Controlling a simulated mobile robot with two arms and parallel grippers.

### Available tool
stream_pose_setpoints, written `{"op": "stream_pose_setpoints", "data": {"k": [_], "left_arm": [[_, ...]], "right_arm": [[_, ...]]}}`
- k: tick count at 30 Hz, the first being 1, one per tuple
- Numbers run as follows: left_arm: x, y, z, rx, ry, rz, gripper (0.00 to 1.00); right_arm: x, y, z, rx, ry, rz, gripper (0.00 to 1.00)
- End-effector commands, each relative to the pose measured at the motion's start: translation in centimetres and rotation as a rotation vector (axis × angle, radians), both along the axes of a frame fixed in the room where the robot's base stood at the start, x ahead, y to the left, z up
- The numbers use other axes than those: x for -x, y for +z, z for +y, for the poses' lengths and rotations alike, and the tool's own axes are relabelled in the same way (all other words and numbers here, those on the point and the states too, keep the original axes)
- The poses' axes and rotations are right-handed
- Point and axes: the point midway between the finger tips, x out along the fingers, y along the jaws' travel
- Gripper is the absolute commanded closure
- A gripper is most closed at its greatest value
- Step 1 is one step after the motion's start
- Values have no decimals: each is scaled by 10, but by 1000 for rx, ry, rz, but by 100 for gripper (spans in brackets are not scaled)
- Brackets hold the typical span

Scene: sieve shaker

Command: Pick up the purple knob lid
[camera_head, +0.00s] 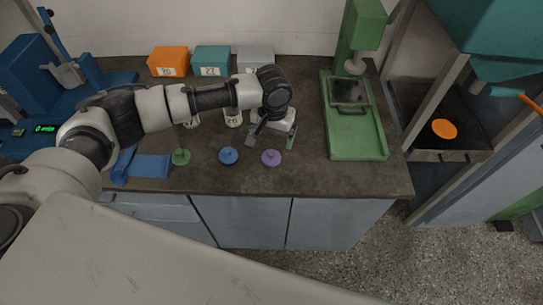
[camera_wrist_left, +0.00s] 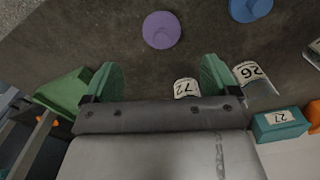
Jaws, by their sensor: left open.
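The purple knob lid (camera_head: 271,157) lies flat on the dark countertop (camera_head: 300,175), near its front edge, with its knob up. It also shows in the left wrist view (camera_wrist_left: 161,28), just beyond the fingertips and between their lines. My left gripper (camera_head: 271,143) is open and empty, with its green-padded fingers (camera_wrist_left: 160,72) spread apart. It is over the counter on the back side of the lid and does not touch it. My right gripper is not in view.
A blue knob lid (camera_head: 228,155) and a green one (camera_head: 181,157) lie left of the purple lid. Labelled containers (camera_head: 233,117) stand behind. Orange (camera_head: 169,61), teal (camera_head: 212,60) and grey (camera_head: 256,58) boxes line the wall. A green machine (camera_head: 357,145) stands to the right.

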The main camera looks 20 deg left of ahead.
Motion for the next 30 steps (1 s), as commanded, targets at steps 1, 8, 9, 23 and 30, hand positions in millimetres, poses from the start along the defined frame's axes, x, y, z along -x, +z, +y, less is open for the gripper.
{"op": "stream_pose_setpoints", "data": {"k": [1, 8, 9, 23, 30], "left_arm": [[1, -9, 0, -1, 0, 3, 11], [0, -32, 0, 0, -1, 0, 11], [1, -35, 0, 0, -2, 0, 11], [3, -85, 2, 2, -2, -1, 11], [3, -85, 3, 2, -3, -1, 20]], "right_arm": [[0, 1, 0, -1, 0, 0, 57], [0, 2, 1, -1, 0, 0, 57], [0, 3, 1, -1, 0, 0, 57], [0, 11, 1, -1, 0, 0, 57], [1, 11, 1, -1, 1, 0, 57]]}}
